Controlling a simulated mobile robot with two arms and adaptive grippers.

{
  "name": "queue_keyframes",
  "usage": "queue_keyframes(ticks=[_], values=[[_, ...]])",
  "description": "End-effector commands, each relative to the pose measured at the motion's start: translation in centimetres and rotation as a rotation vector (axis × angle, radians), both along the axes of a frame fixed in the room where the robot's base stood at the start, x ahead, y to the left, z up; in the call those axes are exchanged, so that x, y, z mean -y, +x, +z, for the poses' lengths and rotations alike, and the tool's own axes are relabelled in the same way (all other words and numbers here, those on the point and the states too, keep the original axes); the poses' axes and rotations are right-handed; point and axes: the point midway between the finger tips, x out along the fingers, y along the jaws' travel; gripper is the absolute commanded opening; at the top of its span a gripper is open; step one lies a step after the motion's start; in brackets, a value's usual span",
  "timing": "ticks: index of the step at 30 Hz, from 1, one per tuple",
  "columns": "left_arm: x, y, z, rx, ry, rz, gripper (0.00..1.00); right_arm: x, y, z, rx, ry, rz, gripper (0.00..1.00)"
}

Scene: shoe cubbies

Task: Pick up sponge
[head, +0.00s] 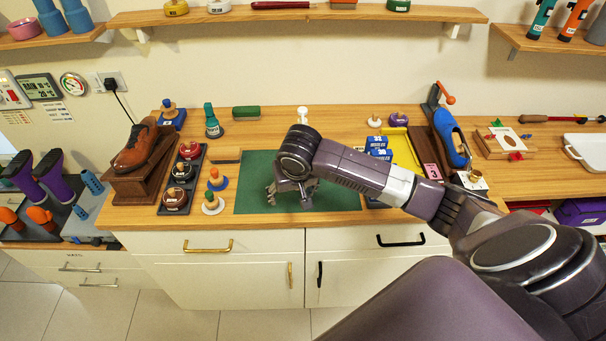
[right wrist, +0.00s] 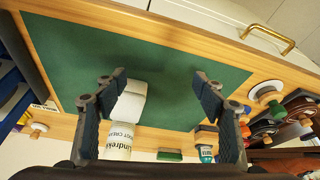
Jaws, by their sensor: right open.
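A small white block (right wrist: 128,106), which looks like the sponge, lies on the green mat (right wrist: 60,52) in the right wrist view. My right gripper (right wrist: 162,82) is open above the mat. The block shows between its fingers, close to the left one in that view; I cannot tell whether they touch. In the head view the right gripper (head: 291,194) points down over the green mat (head: 252,172), and the arm and gripper hide the block. My left gripper is not in view.
A white foot cream tube (head: 303,115) stands behind the mat. Polish tins in a dark tray (head: 172,198) and small round-handled brushes (head: 213,203) stand left. A brown shoe (head: 138,147), a blue shoe (head: 450,138) and a yellow tray (head: 402,150) flank the mat.

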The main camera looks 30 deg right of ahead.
Motion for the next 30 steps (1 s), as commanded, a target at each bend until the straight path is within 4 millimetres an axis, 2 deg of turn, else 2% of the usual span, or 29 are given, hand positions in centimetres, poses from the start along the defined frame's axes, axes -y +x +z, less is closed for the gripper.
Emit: queue_keyframes(ticks=[1, 3, 6, 9, 20, 30], values=[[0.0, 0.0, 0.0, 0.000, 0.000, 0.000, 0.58, 1.9, 1.2, 1.2, 0.012, -0.012, -0.053, 0.64], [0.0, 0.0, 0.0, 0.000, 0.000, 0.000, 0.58, 3.9, 2.2, 2.4, 0.020, -0.014, -0.126, 0.64], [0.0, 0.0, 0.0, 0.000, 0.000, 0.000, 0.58, 5.8, 3.1, 3.6, 0.028, -0.013, -0.200, 0.64], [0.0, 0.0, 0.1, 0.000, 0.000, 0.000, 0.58, 6.7, 3.4, 3.9, 0.031, -0.011, -0.233, 0.64], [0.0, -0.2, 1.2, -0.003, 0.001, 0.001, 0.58, 7.4, 4.9, 1.0, 0.029, -0.011, -0.238, 0.64], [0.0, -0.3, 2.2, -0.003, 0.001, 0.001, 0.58, 8.0, 6.5, -2.6, 0.030, -0.011, -0.235, 0.64]])
